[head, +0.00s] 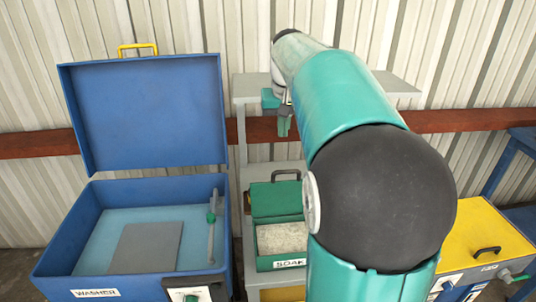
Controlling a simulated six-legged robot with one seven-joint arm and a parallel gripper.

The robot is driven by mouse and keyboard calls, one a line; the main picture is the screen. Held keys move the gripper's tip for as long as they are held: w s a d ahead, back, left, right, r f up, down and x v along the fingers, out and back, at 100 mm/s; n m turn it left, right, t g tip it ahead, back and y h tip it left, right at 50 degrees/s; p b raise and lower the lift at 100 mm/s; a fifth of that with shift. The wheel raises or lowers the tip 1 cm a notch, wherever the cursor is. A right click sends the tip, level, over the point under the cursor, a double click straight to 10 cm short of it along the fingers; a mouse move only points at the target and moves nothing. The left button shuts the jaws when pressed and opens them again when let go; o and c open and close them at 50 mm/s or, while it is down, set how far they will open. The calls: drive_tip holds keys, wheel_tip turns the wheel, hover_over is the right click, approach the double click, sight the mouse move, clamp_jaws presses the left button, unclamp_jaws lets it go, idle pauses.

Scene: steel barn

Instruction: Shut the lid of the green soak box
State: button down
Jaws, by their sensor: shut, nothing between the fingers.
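The green soak box (262,262), labelled SOAK, stands low in the middle of the head view, with a pale speckled filling inside. Its green lid (275,200) stands raised at the back, with a dark handle on its top edge. My arm hides the right side of the box and lid. My gripper (284,128) is shut and empty, pointing down, above and behind the lid and apart from it.
A blue washer box (50,262) with its lid (145,115) up stands at left. A grey shelf stand (245,90) is behind the soak box. A yellow box (490,240) with a dark handle stands at right. A corrugated wall closes the back.

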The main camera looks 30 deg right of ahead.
wheel_tip(320, 180, down, 9)
drive_tip(key=s, duration=0.2)
drive_tip(key=shift+s+a, duration=0.15)
drive_tip(key=shift+a, duration=0.15)
idle(0.5)
